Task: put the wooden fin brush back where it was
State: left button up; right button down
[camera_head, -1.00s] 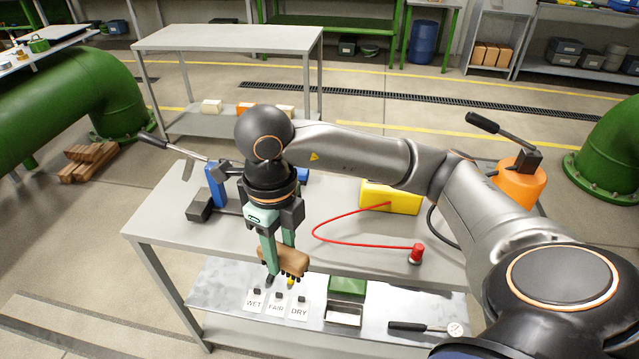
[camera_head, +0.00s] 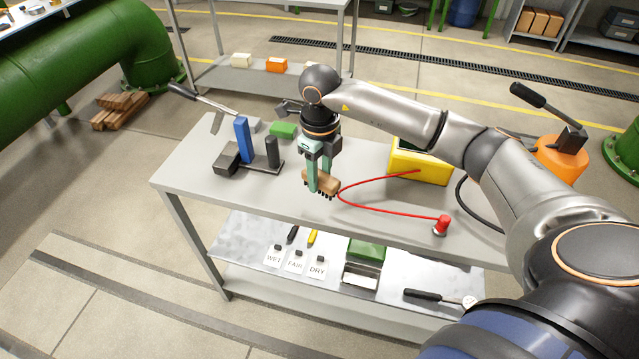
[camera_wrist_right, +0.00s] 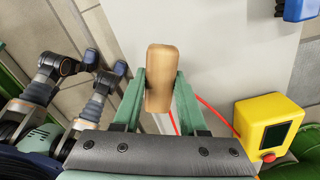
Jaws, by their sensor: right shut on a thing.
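The wooden fin brush (camera_head: 326,182) has a tan wooden back, with dark bristles pointing down. My right gripper (camera_head: 318,176) is shut on its wooden body, and its green fingers grip both sides. In the head view the brush appears over the front part of the grey tabletop (camera_head: 375,215); I cannot tell whether it touches. In the right wrist view the wooden back (camera_wrist_right: 159,80) shows between the fingers (camera_wrist_right: 156,95), and the bristles are hidden. My left gripper is not identifiable in either view.
A blue post fixture (camera_head: 243,141) and a green block (camera_head: 283,130) stand at left on the table. A yellow box (camera_head: 420,166) with a red hose (camera_head: 385,210) is at right. The lower shelf holds labelled tags (camera_head: 295,263), a green-topped tray (camera_head: 366,250) and a black-handled tool (camera_head: 430,297).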

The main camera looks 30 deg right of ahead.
jog(key=shift+w+d+f, duration=0.3)
jog(key=shift+w+f, duration=0.2)
jog(key=shift+f, duration=1.75)
jog(key=shift+f, duration=0.15)
jog(key=shift+c, duration=2.3)
grip_release()
